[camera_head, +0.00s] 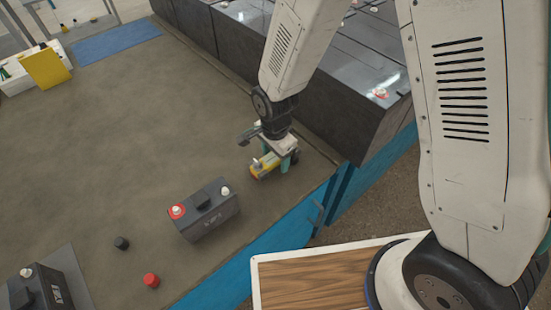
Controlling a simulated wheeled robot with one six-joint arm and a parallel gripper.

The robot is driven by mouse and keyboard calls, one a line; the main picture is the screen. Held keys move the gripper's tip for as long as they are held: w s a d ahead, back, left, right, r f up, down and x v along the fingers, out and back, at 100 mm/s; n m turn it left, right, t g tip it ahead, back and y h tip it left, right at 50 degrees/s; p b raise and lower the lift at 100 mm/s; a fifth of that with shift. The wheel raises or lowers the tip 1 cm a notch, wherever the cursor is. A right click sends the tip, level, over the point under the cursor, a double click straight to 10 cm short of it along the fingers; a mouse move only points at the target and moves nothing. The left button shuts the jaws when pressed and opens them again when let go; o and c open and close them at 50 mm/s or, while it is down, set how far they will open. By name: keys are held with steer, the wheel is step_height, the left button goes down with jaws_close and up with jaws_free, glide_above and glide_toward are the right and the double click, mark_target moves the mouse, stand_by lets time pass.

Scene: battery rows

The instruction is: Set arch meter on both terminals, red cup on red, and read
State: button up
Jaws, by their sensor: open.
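A dark battery (208,215) stands on the grey-brown bench in the lower middle. Its red-ringed terminal (177,211) is at its left end and a plain pale terminal (225,191) is at its right end. My gripper (277,163) is open, low over the bench beyond the battery and to its upper right. A small yellow piece (264,167), apparently the arch meter, is at the gripper's teal fingers. The gripper partly hides it, so its cups and any reading cannot be made out. I cannot tell whether the fingers touch it.
A loose black cap (121,243) and red cap (151,280) lie left of the battery. Another battery (38,290) stands at lower left. Large dark blocks (330,105) line the back right. A yellow panel (45,68) and blue mat (115,40) are far left. The bench's middle left is clear.

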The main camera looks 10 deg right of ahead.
steer(key=shift+f, duration=0.2)
steer(key=shift+c, duration=0.3)
steer(key=c, duration=1.2)
steer(key=shift+r, duration=0.1)
